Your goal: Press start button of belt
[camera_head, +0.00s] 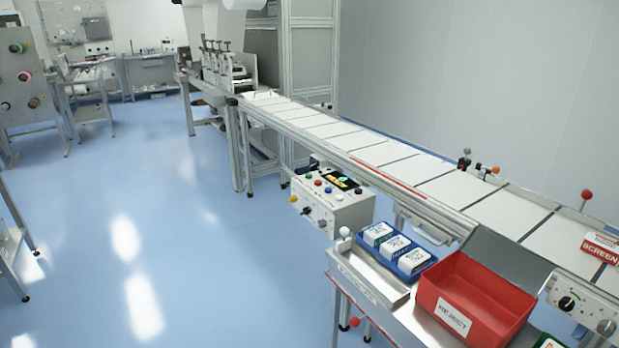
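A white control box (350,214) is mounted at the near side of the conveyor belt (449,190), around the middle of the head view. The button labels are too small to read, so I cannot tell which one is start. The belt bears a row of white sheets. Neither of my grippers is in view.
A steel side table holds a blue tray (408,268) with white packs and a red REJECT bin (509,318). Another panel with knobs (582,302) is at the right edge. A converting machine (222,68) stands at the belt's far end. Blue floor (170,210) lies open at left.

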